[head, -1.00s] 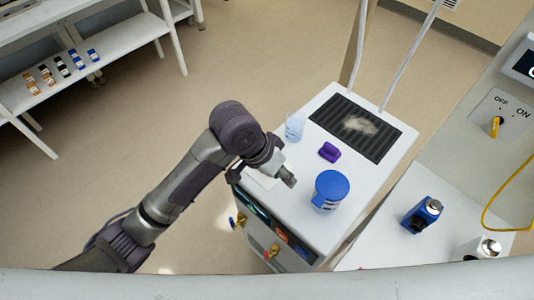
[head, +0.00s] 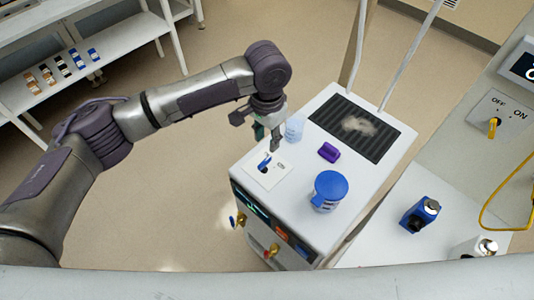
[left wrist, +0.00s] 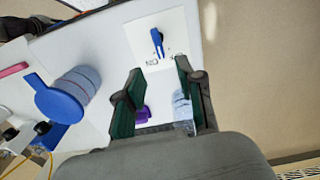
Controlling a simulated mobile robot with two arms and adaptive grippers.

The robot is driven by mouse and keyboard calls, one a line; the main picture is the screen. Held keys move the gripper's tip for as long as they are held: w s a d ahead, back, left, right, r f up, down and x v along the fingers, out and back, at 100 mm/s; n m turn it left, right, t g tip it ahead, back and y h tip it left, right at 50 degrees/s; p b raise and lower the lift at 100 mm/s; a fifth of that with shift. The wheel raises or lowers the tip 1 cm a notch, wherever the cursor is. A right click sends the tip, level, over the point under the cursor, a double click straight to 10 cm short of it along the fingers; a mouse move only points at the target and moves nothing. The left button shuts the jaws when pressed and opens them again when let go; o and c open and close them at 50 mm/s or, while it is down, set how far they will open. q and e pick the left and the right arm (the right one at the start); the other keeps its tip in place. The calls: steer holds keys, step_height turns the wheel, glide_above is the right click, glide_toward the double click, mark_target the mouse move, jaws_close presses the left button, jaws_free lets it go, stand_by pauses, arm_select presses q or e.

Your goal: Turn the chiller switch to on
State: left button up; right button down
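The chiller (head: 300,215) is a white cabinet. On its top a white switch plate (head: 284,166) carries a small blue switch lever (head: 265,162). In the left wrist view the plate (left wrist: 177,22) shows the blue lever (left wrist: 157,42) and a printed "ON" mark, with other lettering too small to read. My left gripper (head: 267,143) is over the back edge of the plate, just above the lever. In the left wrist view my left gripper (left wrist: 159,68) has its fingers apart with nothing between them. My right gripper is out of view.
On the chiller top stand a blue-lidded container (head: 328,190), a purple object (head: 329,152), a clear beaker (head: 294,128) close to my gripper, and a dark grille (head: 362,126). A yellow switch (head: 493,127) marked OFF and ON sits on a panel at right.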

mark_target(267, 159)
arm_select(q)
step_height(267, 159, down, 9)
steer(key=shift+r+p, duration=0.2)
steer(key=shift+p, duration=0.4)
jaws_close()
